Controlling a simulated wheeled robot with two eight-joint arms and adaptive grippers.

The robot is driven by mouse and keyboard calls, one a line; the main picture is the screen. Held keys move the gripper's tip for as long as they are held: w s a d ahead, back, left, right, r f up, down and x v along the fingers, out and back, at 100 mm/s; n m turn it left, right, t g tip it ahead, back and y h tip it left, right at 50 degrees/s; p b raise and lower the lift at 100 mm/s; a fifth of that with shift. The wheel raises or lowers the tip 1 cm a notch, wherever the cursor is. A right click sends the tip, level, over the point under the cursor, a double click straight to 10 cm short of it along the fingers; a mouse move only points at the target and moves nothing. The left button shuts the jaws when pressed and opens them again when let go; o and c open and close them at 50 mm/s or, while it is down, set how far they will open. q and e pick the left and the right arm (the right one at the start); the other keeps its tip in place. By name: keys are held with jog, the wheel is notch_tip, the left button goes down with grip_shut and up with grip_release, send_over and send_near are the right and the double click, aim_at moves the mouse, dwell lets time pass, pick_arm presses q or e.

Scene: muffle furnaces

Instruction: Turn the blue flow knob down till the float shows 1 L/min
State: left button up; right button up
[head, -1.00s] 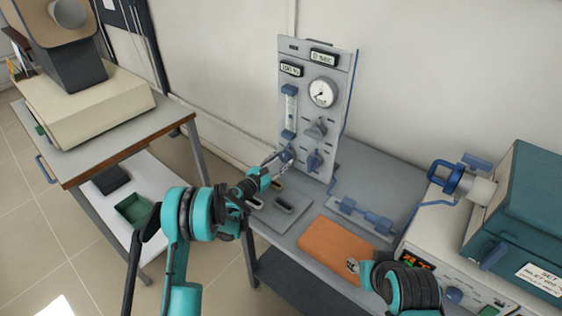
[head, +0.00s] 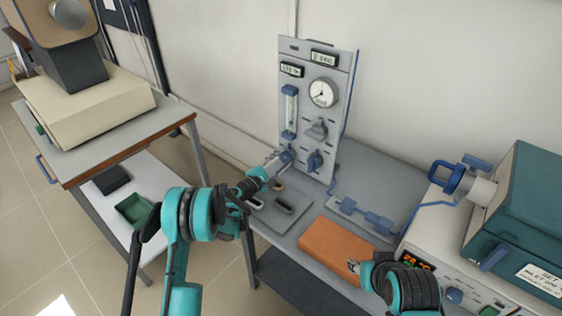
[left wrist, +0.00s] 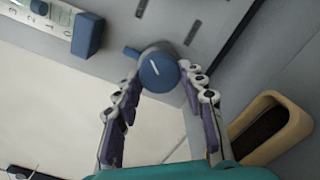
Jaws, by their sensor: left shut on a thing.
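The blue flow knob (left wrist: 158,72), with a white line on its face, is between the fingertips of my left gripper (left wrist: 155,84) in the left wrist view. The gripper is shut on it. In the head view the knob (head: 287,156) is at the panel's lower left, partly hidden by my left gripper (head: 272,163). The flow tube (head: 290,105) stands above it; its scale (left wrist: 58,25) shows at the upper left of the wrist view. A small blue piece (left wrist: 38,7), apparently the float, is near the low figures; its exact reading is unclear.
The panel (head: 310,75) carries a round gauge (head: 323,92) and other knobs (head: 315,160) close to the right of the flow knob. A grey tray (head: 290,222) lies below. The orange pad (head: 330,240) and a furnace (head: 520,210) are to the right.

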dwell(0.4)
pick_arm(q)
jog(key=o, duration=1.2)
jog(key=shift+c, duration=0.2)
jog(key=v, duration=1.2)
